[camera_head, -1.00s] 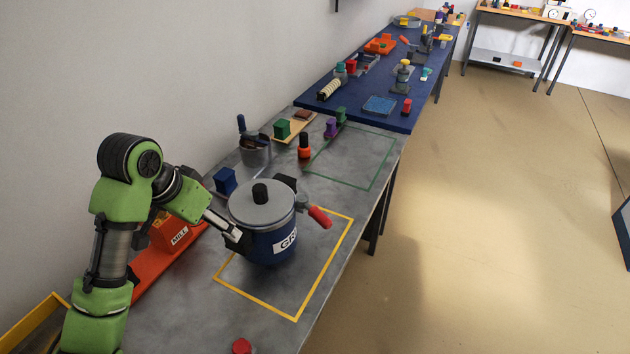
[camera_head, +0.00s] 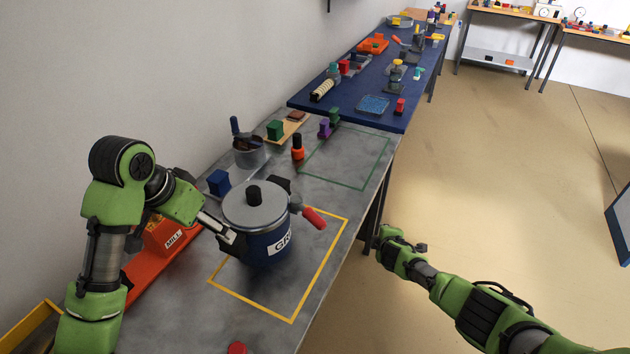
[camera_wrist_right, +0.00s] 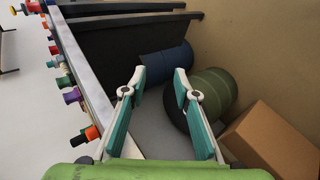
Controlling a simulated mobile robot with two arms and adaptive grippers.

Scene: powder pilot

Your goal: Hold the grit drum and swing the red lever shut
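The grit drum (camera_head: 268,242) is a dark blue pot with a grey lid, black knob and white label. It stands upright inside the yellow outline on the grey bench. Its red lever (camera_head: 314,217) sticks out from the upper right side toward the bench's front edge. My left gripper (camera_head: 234,242) is at the drum's left side and looks shut on the dark handle there; the fingertips are partly hidden. My right gripper (camera_wrist_right: 160,75) is open and empty in the right wrist view. In the head view, my right arm's end is beyond the bench's front edge, apart from the lever.
The yellow outline (camera_head: 318,277) and green outline (camera_head: 367,187) mark the bench. A red knob (camera_head: 237,348) is at its near end. An orange mill (camera_head: 168,233) stands behind my left arm. The right wrist view shows a green barrel (camera_wrist_right: 212,92) and cardboard box (camera_wrist_right: 272,142).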

